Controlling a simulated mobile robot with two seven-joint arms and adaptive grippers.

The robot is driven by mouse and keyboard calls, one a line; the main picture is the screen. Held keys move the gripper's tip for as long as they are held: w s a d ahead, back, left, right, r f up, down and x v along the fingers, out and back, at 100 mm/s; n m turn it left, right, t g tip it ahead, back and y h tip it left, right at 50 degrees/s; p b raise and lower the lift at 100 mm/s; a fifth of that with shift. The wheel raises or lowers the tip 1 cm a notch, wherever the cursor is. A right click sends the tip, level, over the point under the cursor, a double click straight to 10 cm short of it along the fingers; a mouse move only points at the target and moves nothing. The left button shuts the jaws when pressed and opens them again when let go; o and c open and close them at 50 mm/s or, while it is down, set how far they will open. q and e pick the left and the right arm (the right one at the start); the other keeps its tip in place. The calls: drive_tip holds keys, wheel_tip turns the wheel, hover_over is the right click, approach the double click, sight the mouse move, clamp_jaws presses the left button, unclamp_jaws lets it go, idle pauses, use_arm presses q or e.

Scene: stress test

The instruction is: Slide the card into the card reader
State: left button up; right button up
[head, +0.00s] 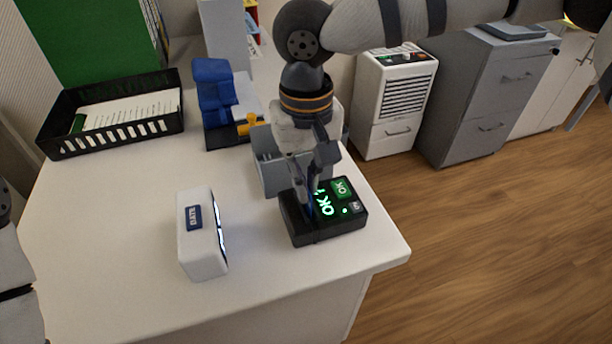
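The card reader (328,232) is a black box on the right front part of the white desk. Its top shows a glowing green "OK" and a green OK key. My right gripper (314,200) points down over the reader's left part, its fingertips close to the top. A thin dark blue edge, which looks like the card (309,203), shows between the fingers at the reader. The fingers look shut on it, and they hide most of it. How deep it sits in the reader I cannot tell. My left gripper is out of view; only part of my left arm shows at the left edge.
A white date stamp box (200,255) stands left of the reader. A grey container (265,160) stands just behind it. A blue device (215,95) and a black paper tray (60,140) are farther back. The desk's right edge is close to the reader.

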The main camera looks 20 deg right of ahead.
drive_tip(key=shift+o, duration=1.4)
wheel_tip(320, 180, up, 12)
